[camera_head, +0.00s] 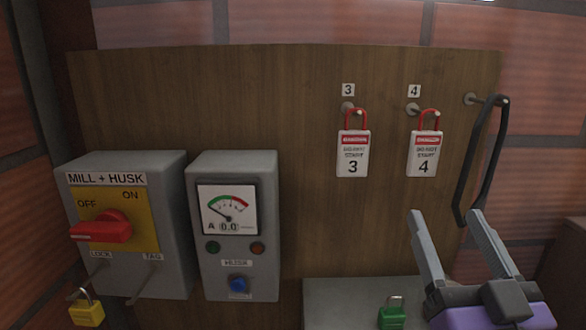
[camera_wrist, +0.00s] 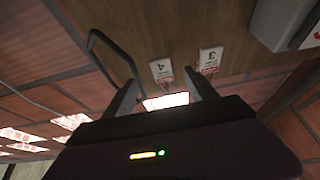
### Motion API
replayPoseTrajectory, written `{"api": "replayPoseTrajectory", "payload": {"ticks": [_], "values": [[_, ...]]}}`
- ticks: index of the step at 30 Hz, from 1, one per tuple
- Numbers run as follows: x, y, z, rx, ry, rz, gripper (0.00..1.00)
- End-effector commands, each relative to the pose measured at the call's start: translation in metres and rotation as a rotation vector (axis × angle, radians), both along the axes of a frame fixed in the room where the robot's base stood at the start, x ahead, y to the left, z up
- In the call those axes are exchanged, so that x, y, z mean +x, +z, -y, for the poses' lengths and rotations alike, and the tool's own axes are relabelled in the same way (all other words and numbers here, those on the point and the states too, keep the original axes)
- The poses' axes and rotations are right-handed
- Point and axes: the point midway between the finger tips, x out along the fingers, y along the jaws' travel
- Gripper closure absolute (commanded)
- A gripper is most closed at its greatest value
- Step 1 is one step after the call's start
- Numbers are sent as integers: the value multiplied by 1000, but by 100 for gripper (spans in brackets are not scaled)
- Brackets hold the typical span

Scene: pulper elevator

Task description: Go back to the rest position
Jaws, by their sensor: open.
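My gripper (camera_head: 446,217) is at the lower right in the head view, with its two grey fingers spread apart and nothing between them. It also shows in the wrist view (camera_wrist: 165,88), pointing toward the wooden board. Tag 3 (camera_head: 353,154) and tag 4 (camera_head: 425,154) hang by red shackles from pegs on the wooden board (camera_head: 290,110), above and left of the gripper. Both tags also show in the wrist view. A black loop (camera_head: 483,160) hangs from a peg at the right, above the gripper fingers.
At the left is the MILL + HUSK switch box (camera_head: 125,180), its red handle (camera_head: 100,230) toward OFF. A yellow padlock (camera_head: 86,308) hangs below it. A meter box (camera_head: 235,260) stands beside it. A green padlock (camera_head: 392,314) is by a grey box (camera_head: 340,300) left of my gripper.

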Motion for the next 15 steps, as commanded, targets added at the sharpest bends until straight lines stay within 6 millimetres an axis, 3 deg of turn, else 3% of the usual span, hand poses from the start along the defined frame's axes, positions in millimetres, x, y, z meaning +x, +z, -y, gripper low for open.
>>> {"api": "replayPoseTrajectory", "payload": {"ticks": [1,3,15], "values": [[-8,-24,0,1,0,-17,34],[-20,-48,0,2,-1,-27,34],[-110,-174,0,2,-7,-142,34]]}}
